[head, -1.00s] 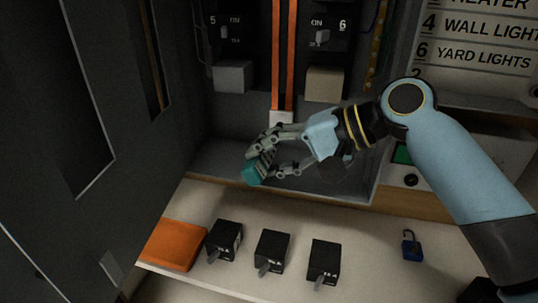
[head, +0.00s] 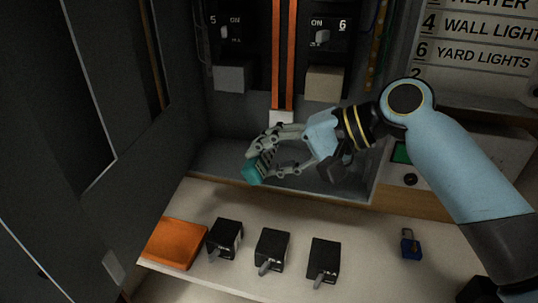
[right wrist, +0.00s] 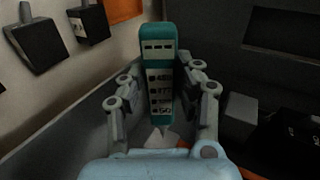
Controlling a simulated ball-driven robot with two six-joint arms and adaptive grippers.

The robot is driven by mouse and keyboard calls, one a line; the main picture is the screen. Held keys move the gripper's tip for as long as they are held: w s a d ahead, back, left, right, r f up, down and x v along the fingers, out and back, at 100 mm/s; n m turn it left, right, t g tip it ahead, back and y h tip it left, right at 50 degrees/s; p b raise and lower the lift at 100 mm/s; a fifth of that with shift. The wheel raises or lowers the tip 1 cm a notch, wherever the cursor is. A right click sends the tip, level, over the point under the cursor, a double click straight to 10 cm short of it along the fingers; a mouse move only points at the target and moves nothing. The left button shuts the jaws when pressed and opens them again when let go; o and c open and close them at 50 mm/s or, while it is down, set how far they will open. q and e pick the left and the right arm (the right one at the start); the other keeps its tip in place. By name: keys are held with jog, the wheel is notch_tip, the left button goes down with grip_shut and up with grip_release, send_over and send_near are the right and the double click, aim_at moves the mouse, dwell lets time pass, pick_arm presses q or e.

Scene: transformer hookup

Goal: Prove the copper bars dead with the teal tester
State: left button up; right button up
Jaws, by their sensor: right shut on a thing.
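The copper bars (head: 283,55) run vertically as two orange strips in the middle of the panel in the head view, ending at a pale block (head: 281,118). The teal tester (head: 253,174) is in my right gripper (head: 269,158), just below that block and in front of the enclosure's lower part. My left gripper is not in view.
Breakers with switches (head: 231,32) flank the bars. Several black blocks (head: 272,250) and an orange item (head: 174,243) lie on the pale bench. A blue padlock (head: 411,244) lies at right. The dark door (head: 130,150) stands open at left.

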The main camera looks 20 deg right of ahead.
aim_at(260, 171)
jog(key=shift+f+p, duration=0.1)
jog(key=shift+p, duration=1.05)
dwell(3.3)
jog(key=shift+s+a+p, duration=0.1)
jog(key=shift+s+p, duration=0.3)
jog(key=shift+p, duration=0.45)
jog(key=shift+s+a+p, duration=0.7)
jog(key=shift+s+a, duration=0.15)
jog(key=shift+s, duration=0.25)
jog(key=shift+s+a+p, duration=0.7)
jog(key=shift+s+a, duration=0.05)
jog(key=shift+s, duration=0.35)
